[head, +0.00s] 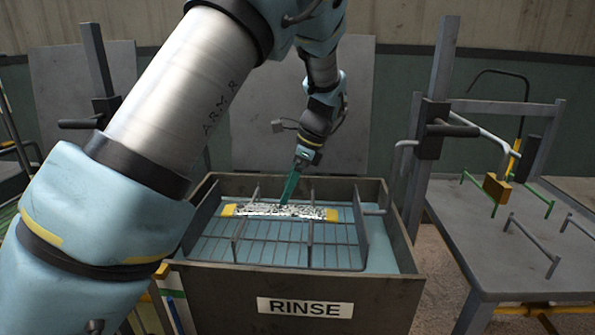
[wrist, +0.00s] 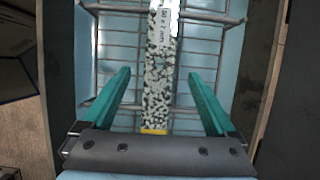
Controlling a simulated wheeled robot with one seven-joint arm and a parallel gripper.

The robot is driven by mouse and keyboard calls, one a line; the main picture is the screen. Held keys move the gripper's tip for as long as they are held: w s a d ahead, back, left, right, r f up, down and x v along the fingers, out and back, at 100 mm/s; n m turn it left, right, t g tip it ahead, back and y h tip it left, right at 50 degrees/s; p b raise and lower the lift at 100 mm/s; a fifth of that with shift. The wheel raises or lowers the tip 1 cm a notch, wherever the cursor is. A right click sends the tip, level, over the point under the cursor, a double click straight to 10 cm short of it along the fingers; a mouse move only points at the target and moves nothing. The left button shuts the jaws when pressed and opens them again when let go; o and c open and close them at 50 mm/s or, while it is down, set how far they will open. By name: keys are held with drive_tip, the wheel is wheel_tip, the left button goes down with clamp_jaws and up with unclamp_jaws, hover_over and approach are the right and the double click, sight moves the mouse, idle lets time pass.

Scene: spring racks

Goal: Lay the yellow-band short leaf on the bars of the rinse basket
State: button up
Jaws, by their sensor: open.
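The yellow-band short leaf (head: 270,210) is a speckled grey-white strip with yellow ends. In the head view it lies level across the upper part of the rinse basket's wire bars (head: 275,243), inside the box marked RINSE. In the wrist view the leaf (wrist: 158,80) runs lengthwise between the fingers, with a printed label and one yellow band showing. My gripper (head: 285,200) has green fingers and is at the middle of the leaf. In the wrist view my gripper (wrist: 160,90) is open, with a gap between each finger and the leaf.
The RINSE box (head: 410,262) has dark walls around the basket and pale blue inside. A grey table (head: 480,240) with green and grey racks and a yellow block (head: 497,188) stands at the right. Upright posts (head: 436,100) rise beside the box.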

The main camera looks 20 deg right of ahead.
drive_tip(key=b+v, duration=0.1)
drive_tip(key=v, duration=0.6)
drive_tip(key=w+a+f+n+g+h, duration=0.1)
drive_tip(key=a+f+n, duration=0.1)
drive_tip(key=a+n, duration=0.5)
drive_tip(key=w+a+f+n+g+h, duration=0.1)
drive_tip(key=a+n, duration=0.1)
drive_tip(key=a, duration=0.9)
drive_tip(key=s+a+f+n+h, duration=0.1)
drive_tip(key=s+a+f+n, duration=0.1)
drive_tip(key=s+a+n, duration=0.3)
drive_tip(key=s+a+f+n+t+h, duration=0.1)
drive_tip(key=s+a+f+n, duration=0.1)
drive_tip(key=s+a+n, duration=0.3)
drive_tip(key=a+n, duration=0.3)
drive_tip(key=a, duration=0.4)
drive_tip(key=shift+s+f+n, duration=0.2)
drive_tip(key=shift+s+n, duration=0.05)
drive_tip(key=shift+n, duration=0.05)
